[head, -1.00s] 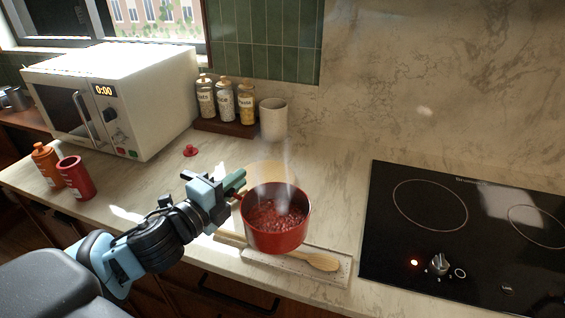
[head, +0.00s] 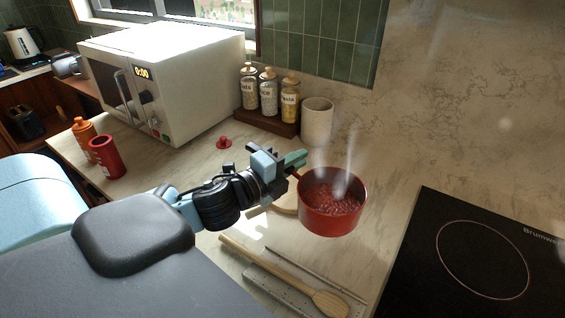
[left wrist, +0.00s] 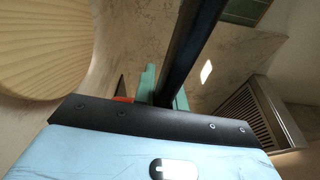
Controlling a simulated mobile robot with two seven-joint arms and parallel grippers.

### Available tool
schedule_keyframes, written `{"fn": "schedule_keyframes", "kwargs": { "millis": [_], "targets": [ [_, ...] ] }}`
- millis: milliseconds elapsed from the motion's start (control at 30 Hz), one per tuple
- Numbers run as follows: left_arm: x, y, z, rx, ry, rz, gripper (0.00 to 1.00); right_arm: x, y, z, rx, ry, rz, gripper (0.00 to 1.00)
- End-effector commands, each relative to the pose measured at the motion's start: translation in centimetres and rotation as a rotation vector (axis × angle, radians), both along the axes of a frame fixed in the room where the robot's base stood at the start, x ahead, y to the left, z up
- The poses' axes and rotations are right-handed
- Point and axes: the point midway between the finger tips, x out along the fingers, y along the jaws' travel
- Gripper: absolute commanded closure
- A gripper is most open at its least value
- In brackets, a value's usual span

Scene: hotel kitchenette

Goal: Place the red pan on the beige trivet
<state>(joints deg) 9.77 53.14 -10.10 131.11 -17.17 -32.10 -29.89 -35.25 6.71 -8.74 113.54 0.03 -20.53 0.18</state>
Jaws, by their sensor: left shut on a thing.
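The red pan (head: 333,218) holds a chunky red food and steams. My left gripper (head: 293,161) is shut on its handle, at the pan's left side, and holds it roughly level. The handle is mostly hidden by the jaws. The round beige trivet (head: 284,201) lies on the counter, partly covered by the pan and my wrist in the head view. In the left wrist view a ribbed beige disc, apparently the trivet (left wrist: 45,45), fills the upper left, and the left fingers (left wrist: 163,88) show beside a red sliver of the pan (left wrist: 123,99). My right gripper is out of view.
Behind stand a white cup (head: 317,122) and a jar rack (head: 268,122). The black cooktop (head: 470,270) is right.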

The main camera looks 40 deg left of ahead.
Motion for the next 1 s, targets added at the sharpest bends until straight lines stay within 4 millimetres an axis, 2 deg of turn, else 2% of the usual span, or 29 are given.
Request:
{"fn": "schedule_keyframes", "kwargs": {
  "millis": [300, 600, 800, 1000],
  "targets": [
    [2.6, 6.0, -0.1, 0.001, -0.007, 0.003, 1.0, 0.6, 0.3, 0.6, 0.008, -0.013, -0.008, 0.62],
    [4.9, 11.0, -0.6, -0.001, -0.007, 0.002, 1.0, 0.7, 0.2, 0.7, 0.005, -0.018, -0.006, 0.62],
    [5.5, 12.4, -0.8, -0.001, -0.007, -0.001, 1.0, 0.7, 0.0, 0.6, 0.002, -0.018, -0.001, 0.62],
    [5.6, 12.5, -0.8, -0.001, -0.007, -0.001, 1.0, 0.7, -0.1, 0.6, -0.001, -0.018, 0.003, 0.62]
  ]
}}
